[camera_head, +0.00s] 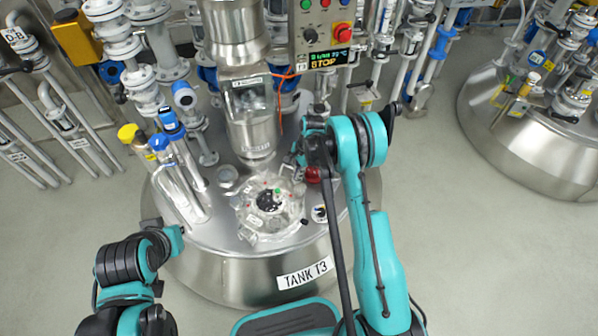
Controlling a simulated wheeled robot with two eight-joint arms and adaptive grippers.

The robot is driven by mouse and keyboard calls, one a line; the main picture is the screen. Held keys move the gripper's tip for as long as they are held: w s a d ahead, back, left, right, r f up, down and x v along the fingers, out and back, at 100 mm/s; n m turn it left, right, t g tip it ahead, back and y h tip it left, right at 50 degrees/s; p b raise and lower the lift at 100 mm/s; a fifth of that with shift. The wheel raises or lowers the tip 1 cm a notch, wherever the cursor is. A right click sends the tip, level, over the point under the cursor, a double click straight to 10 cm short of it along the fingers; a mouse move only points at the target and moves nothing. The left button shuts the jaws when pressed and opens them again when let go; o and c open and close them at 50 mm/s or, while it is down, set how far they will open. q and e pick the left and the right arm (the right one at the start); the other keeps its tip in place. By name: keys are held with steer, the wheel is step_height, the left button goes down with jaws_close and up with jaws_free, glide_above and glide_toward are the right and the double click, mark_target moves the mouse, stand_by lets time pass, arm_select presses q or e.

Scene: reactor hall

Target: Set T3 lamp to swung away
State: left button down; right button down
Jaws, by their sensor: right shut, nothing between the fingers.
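Tank T3 (228,275) stands in the middle, with its name on a front label. On its domed top is a round, clear-covered port (247,222) with a dark centre and small coloured spots. A red ball (313,175) sits at the port's upper right, close beside my right gripper (296,160). I cannot tell for sure which part is the lamp. My right gripper is shut and empty, above the port's far right edge and partly hidden by its own arm. My left arm shows at the lower left; I cannot make out its gripper.
A control panel (311,20) with a STOP display stands behind the tank. A thick steel column (252,125) rises behind the port. Pipes with blue and yellow caps (170,124) stand left of it. Another tank (520,145) is at the right, with bare floor between.

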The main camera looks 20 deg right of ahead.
mark_target(283, 197)
steer(key=a, duration=0.1)
steer(key=a+f+b, duration=0.1)
steer(key=s+a+f, duration=0.1)
steer(key=a, duration=0.1)
steer(key=shift+b, duration=0.35)
steer(key=shift+a, duration=0.1)
